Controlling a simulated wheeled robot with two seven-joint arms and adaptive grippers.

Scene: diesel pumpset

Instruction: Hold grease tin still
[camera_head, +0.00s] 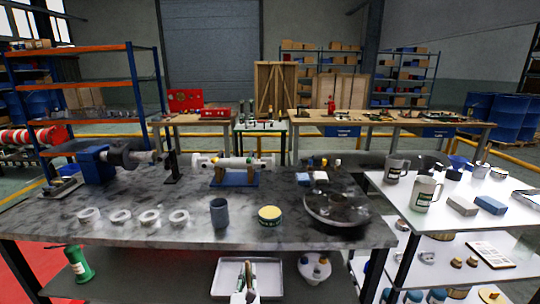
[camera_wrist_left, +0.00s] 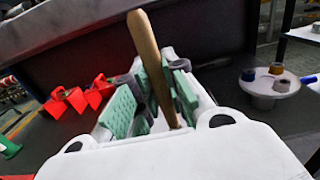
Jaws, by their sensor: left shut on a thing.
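A short round tin with a yellowish top and a green-and-white side (camera_head: 270,215), which looks like the grease tin, stands upright on the dark marble-look tabletop near its front edge. No gripper touches it. My left gripper (camera_head: 245,275) is low in front of the table, in line with the white tray on the lower shelf. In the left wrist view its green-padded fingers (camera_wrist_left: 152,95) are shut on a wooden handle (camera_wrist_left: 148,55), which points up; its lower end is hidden. My right gripper is not in view.
A grey-blue cup (camera_head: 219,212) stands left of the tin and a dark round pan (camera_head: 337,208) right of it. Several white rings (camera_head: 149,217) lie further left. The white tray (camera_head: 280,266) and a round white holder (camera_head: 315,268) are below the tabletop. The table's front edge overhangs them.

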